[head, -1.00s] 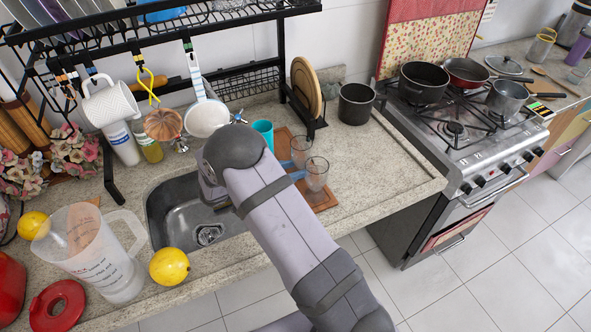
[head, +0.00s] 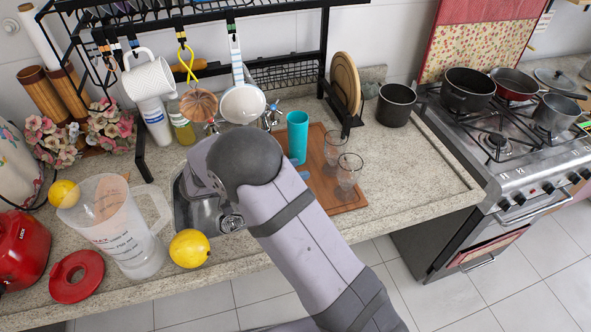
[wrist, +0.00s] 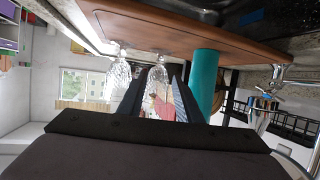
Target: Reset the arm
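My arm (head: 295,225) reaches over the sink (head: 187,208) in the head view, and its dark rounded joint covers much of the basin. My gripper is hidden behind that joint in the head view. In the wrist view my gripper (wrist: 160,95) shows two dark fingers with a gap between them, open and with nothing held. The wrist picture is upside down. A teal cup (wrist: 205,82) appears just right of the fingers, and wine glasses (wrist: 118,75) appear to the left and behind. In the head view the teal cup (head: 297,137) stands upright on the wooden board (head: 320,185).
A black rack (head: 250,18) overhangs the counter with hanging mugs and utensils. Two wine glasses (head: 349,172) stand right of the cup. A measuring jug (head: 125,235) and lemon (head: 189,248) sit at the left front. The counter's right end (head: 430,185) is clear.

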